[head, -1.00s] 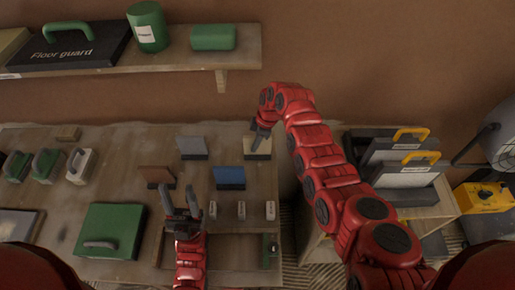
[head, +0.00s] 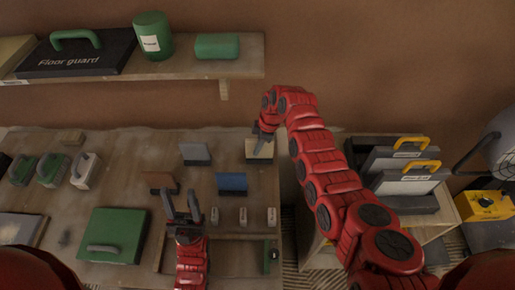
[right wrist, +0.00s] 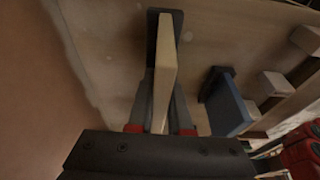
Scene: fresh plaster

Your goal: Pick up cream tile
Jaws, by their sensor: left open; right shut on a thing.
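The cream tile (head: 262,149) stands upright in a dark holder at the back right of the workbench. In the right wrist view the cream tile (right wrist: 164,62) runs between the fingers, with its far end at the dark holder (right wrist: 152,36). My right gripper (head: 261,138) is shut on the tile's edge; its fingers (right wrist: 161,100) also show in the right wrist view. I cannot tell whether the tile is clear of the holder. My left gripper (head: 182,206) is open and empty above the front of the bench.
A blue tile (head: 232,182), a grey tile (head: 196,153) and a brown tile (head: 160,182) stand in holders nearby. Small labelled blocks (head: 243,216) are in front. A green case (head: 113,235) lies at left. A shelf (head: 150,72) overhangs behind.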

